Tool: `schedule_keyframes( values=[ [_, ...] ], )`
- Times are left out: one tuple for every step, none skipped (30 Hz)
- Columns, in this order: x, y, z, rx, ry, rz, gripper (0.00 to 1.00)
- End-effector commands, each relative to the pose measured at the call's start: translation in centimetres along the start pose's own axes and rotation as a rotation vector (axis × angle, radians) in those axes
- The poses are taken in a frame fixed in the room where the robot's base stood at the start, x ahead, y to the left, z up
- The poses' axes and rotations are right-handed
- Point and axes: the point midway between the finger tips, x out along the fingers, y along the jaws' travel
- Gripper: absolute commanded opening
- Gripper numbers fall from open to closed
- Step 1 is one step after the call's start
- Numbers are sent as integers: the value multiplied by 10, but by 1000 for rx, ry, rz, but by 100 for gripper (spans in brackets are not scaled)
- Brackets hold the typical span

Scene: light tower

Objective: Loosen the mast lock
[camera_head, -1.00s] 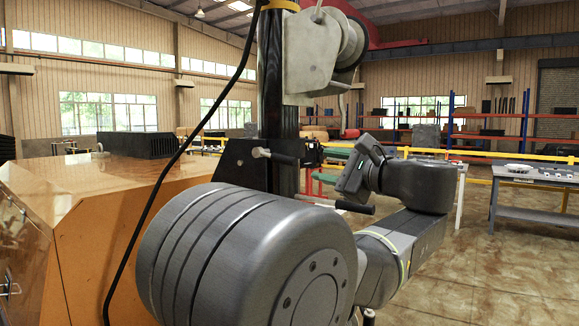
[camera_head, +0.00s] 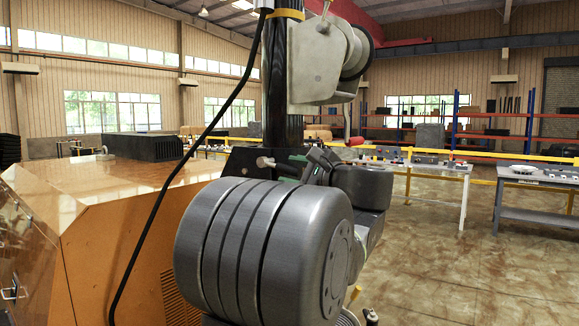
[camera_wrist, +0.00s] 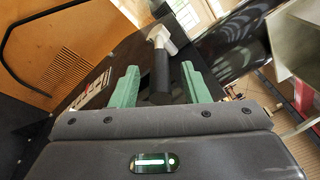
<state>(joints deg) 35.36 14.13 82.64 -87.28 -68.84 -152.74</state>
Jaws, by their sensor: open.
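The mast lock is a T-shaped lever with a pale metal head (camera_wrist: 159,35) and a black handle (camera_wrist: 161,75), seen in the wrist view. In the head view its metal end (camera_head: 265,162) shows low on the dark mast (camera_head: 283,90). My gripper (camera_wrist: 160,70) is open, with one green finger on each side of the black handle. The handle appears to lie between the fingers, with gaps on both sides. In the head view my gripper (camera_head: 312,163) is beside the lock, and my arm partly hides it.
A grey winch (camera_head: 318,65) sits on the mast above my gripper, with a red-gripped crank (camera_head: 355,141) close by. A black cable (camera_head: 190,150) hangs left of the mast. The orange housing (camera_head: 110,215) fills the left. Open floor lies to the right.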

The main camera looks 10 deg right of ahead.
Motion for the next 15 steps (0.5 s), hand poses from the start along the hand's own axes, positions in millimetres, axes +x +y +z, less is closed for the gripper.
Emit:
schedule_keyframes(
  values=[
    [6,0,1,1,-2,2,41],
    [8,0,0,1,-1,1,41],
    [10,0,0,0,0,1,41],
    [12,0,0,0,0,1,41],
    [13,0,0,-1,-1,1,41],
    [14,0,0,-1,0,1,41],
    [15,0,0,-1,0,1,41],
    [15,0,0,-1,0,1,41],
    [15,0,0,-1,0,0,41],
    [15,0,0,-1,0,0,41],
    [15,0,0,-1,0,0,41],
    [15,0,0,-1,0,0,41],
    [15,0,0,-1,0,0,41],
    [15,0,0,-1,0,0,41],
    [15,0,0,-1,0,0,38]
  ],
)
